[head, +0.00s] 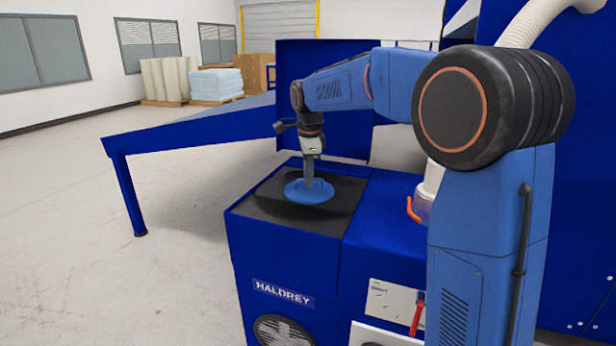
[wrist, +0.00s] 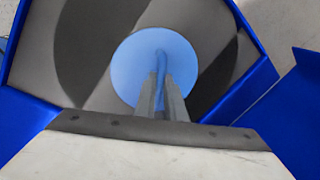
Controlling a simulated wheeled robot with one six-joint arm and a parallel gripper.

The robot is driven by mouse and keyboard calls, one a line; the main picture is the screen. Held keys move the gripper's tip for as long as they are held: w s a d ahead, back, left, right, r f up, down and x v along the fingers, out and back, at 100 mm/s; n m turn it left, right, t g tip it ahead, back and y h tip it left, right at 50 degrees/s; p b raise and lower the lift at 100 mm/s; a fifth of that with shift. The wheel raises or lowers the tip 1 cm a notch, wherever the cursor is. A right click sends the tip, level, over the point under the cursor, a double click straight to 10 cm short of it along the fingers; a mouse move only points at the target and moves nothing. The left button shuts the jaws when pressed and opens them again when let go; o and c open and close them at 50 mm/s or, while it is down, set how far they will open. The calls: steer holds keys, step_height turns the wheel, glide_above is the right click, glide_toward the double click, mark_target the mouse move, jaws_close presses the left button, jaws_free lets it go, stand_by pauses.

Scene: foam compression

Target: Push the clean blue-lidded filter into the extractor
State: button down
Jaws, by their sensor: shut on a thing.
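The filter's round blue lid (head: 309,191) shows at the dark top of the blue extractor (head: 270,246), near its middle. In the wrist view the lid (wrist: 128,68) is a light blue disc with a raised blue handle (wrist: 161,62). My gripper (head: 309,182) points straight down over the lid. In the wrist view its two grey fingers (wrist: 162,98) are shut on the handle. The filter's body below the lid is hidden, so I cannot tell how deep it sits.
The extractor's open blue cover (head: 325,95) stands behind the opening. A blue sloping table (head: 190,135) stands at the left. A clear container with an orange handle (head: 414,210) is to the right. The floor at left is free.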

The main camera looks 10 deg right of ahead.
steer(key=c, duration=1.7)
jaws_free()
steer(key=shift+c, duration=0.2)
steer(key=shift+r, duration=0.1)
step_height(320, 180, up, 17)
steer(key=s, duration=0.3)
steer(key=s+d+f+n, duration=0.2)
steer(key=s+n, duration=0.1)
steer(key=s, duration=0.4)
steer(key=s+d+f+n+t, duration=0.1)
steer(key=s+f+n, duration=0.2)
steer(key=s, duration=0.3)
steer(key=s+d+f+n, duration=0.2)
steer(key=s+n, duration=0.1)
steer(key=s, duration=0.4)
steer(key=s+d+f+n+t, duration=0.1)
steer(key=s+d+f+n, duration=0.1)
steer(key=s+f+n, duration=0.8)
steer(key=s+f, duration=0.8)
steer(key=s, duration=0.2)
steer(key=shift+d+f+t, duration=0.2)
steer(key=shift+f+t, duration=0.2)
